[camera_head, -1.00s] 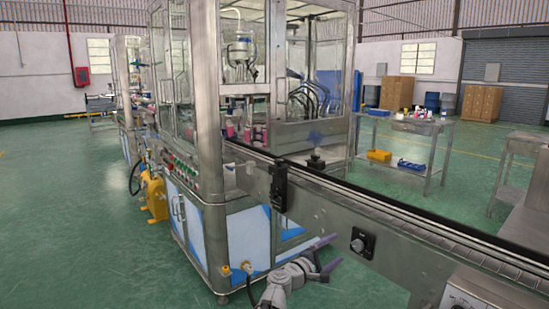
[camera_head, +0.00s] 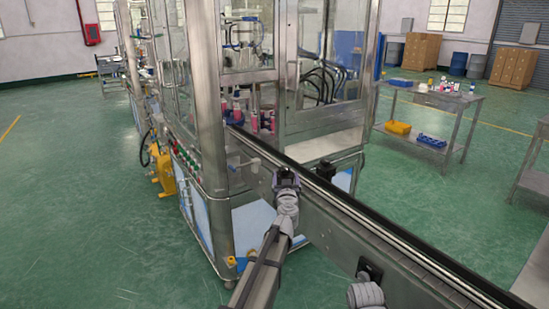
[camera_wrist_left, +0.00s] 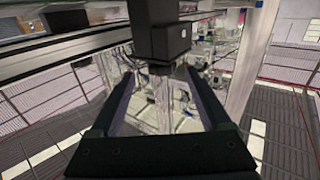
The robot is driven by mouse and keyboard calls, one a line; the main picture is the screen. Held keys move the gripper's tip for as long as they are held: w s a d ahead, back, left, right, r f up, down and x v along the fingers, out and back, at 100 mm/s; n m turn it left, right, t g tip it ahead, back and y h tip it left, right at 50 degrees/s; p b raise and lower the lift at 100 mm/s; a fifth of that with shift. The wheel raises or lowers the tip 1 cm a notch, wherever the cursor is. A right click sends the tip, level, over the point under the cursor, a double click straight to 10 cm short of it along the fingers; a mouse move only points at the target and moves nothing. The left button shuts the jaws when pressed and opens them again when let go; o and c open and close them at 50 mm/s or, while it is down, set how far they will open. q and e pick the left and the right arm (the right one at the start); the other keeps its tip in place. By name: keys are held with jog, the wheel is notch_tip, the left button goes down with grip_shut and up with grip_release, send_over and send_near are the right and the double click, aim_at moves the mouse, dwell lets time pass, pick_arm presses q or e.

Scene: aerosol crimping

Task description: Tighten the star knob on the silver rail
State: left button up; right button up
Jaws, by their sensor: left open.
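My left gripper (camera_head: 286,174) is raised in front of the near side of the silver conveyor rail (camera_head: 320,225). It covers the spot where a black fitting sat on the rail a second ago. In the left wrist view my open gripper (camera_wrist_left: 160,78) points at a black block (camera_wrist_left: 160,28) with a short grey stub under it. The block is ahead of the fingertips, with the stub between the finger lines. I see no clear grip on it. A star shape cannot be made out. Another black knob-like fitting (camera_head: 325,170) stands at the far side of the rail.
The glass-walled machine (camera_head: 330,100) stands behind, with pink-red cans (camera_head: 254,122) inside. A black switch plate (camera_head: 370,268) is on the rail's near face, close to a grey arm part of mine. A steel table (camera_head: 428,97) stands at the right. Green floor is open at left.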

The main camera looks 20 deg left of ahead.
aim_at(285, 166)
pick_arm(q)
jog(key=shift+w+a+f, duration=0.15)
jog(key=shift+w+a, duration=0.05)
jog(key=shift+w, duration=0.2)
jog(key=shift+s+r, duration=0.2)
jog(key=shift+r, duration=0.1)
jog(key=x, duration=0.8)
jog(key=shift+f, duration=0.15)
jog(key=shift+s, duration=0.1)
jog(key=shift+c, duration=0.3)
grip_shut()
